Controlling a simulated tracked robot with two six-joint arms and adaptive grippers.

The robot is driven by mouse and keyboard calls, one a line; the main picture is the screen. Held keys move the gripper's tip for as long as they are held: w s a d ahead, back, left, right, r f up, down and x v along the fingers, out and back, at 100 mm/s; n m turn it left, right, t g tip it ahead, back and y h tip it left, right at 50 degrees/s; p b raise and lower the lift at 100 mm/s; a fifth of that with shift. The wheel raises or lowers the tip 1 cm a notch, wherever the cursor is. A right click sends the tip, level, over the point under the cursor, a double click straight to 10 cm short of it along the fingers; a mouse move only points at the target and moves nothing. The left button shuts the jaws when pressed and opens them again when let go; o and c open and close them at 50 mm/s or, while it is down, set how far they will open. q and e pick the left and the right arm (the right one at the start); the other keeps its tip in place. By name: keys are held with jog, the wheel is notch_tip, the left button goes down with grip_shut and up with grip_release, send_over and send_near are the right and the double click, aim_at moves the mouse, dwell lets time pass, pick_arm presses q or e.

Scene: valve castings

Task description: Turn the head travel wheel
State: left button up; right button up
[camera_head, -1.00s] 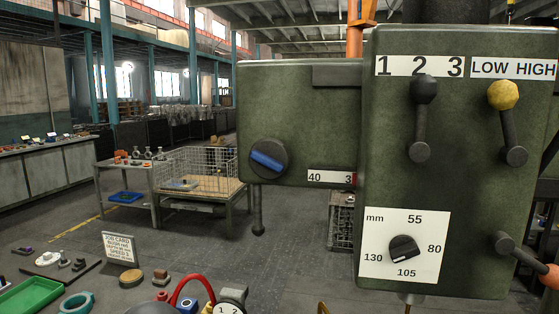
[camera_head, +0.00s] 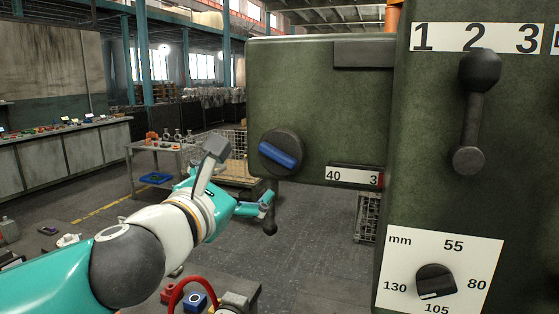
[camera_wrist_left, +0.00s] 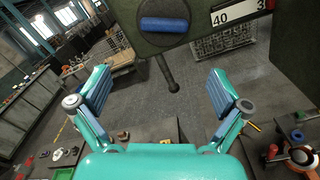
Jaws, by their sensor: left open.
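The wheel (camera_head: 281,146) is a dark round disc with a blue bar grip across it, on the front of the green machine head. In the head view the blue bar slants down to the right. In the left wrist view the wheel (camera_wrist_left: 164,25) is at the top centre, ahead of the fingers. My left gripper (camera_head: 238,182) is open and empty, left of and below the wheel and apart from it. It also shows in the left wrist view (camera_wrist_left: 160,84), with its two fingers spread wide. My right gripper is out of view.
A white scale plate (camera_head: 352,177) reading 40 and 3 sits right of the wheel. A short dark lever (camera_head: 270,212) hangs below the head near my fingers. The green control box (camera_head: 440,180) with a black-knobbed lever (camera_head: 480,72) stands on the right. The floor below is partly open.

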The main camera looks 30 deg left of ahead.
aim_at(275, 158)
pick_arm(q)
jog(key=x, duration=1.6)
jog(key=shift+w+d+f, duration=0.1)
jog(key=shift+d, duration=0.3)
jog(key=shift+c, duration=0.3)
